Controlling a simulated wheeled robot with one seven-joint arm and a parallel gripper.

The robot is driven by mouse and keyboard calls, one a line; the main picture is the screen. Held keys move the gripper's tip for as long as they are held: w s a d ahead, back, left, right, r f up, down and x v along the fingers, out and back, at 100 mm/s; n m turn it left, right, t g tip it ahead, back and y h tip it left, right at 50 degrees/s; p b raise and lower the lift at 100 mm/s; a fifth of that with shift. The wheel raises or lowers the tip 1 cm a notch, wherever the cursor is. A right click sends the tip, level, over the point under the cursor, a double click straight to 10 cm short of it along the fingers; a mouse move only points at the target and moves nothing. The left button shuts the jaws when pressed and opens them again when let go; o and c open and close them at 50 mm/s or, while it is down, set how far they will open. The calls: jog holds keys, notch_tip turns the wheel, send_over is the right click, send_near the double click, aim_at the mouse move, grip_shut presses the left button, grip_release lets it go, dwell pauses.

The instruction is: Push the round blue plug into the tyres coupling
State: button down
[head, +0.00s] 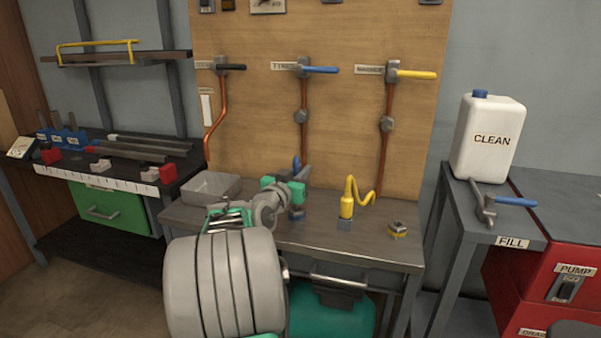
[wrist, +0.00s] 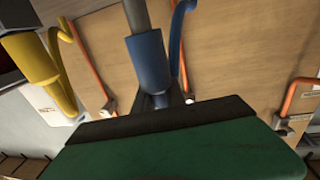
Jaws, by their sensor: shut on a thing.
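My gripper (head: 284,190) is over the workbench and shut on the blue plug. In the wrist view the blue plug (wrist: 149,62) is a round blue cylinder with a grey end, beyond a green finger with a black pad (wrist: 165,120). A blue hose (wrist: 178,42) curves beside it. In the head view my gripper hides most of the plug; blue shows above and below. I cannot tell whether its lower end touches the bench. The tyres coupling (head: 301,116) is a grey fitting on the middle copper pipe, below the blue-handled valve (head: 317,69), above and apart from my gripper.
A yellow plug (head: 346,206) with a curled hose stands right of my gripper. A hex fitting (head: 397,229) lies farther right. A grey tray (head: 211,187) sits at the left. The washer pipe (head: 383,158) is on the right of the board. A white jug (head: 488,138) stands beyond.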

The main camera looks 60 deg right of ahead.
jog(key=shift+f+b, duration=1.65)
jog(key=c, duration=1.3)
grip_release()
jog(key=a, duration=0.7)
jog(key=shift+a, duration=0.4)
jog(key=shift+s, duration=0.1)
